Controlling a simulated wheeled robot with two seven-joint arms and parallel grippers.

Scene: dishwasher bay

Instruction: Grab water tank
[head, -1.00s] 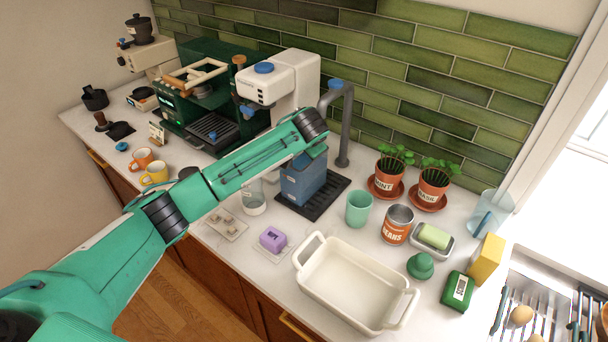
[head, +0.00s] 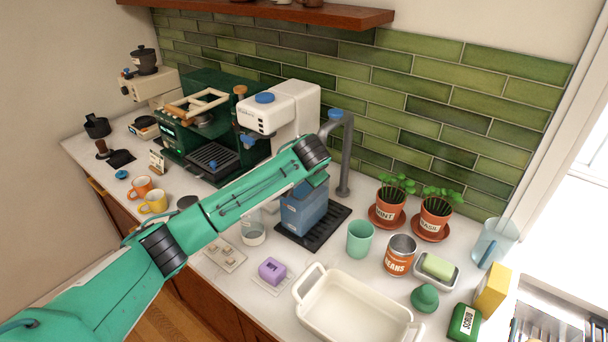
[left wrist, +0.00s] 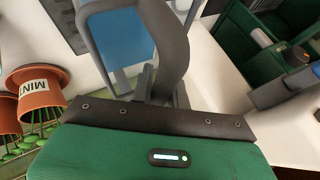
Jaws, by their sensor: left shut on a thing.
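The water tank (head: 304,210) is a blue, box-shaped container. It stands upright on a black ribbed tray (head: 330,226) beside a grey post. My left arm reaches over it from the left, and the wrist hides its top. In the left wrist view the blue tank (left wrist: 120,38) lies just beyond the gripper, with a grey part along its edge. My left gripper (left wrist: 155,82) is shut on the tank at its upper part. The exact contact is hard to see. My right gripper is in neither view.
A grey curved pipe (head: 346,160) rises close behind the tank. A white machine (head: 278,108) stands behind left. A glass jar (head: 253,234) is left of the tray. A green cup (head: 360,238), a beans can (head: 400,254) and a white dish (head: 355,308) crowd the right and front.

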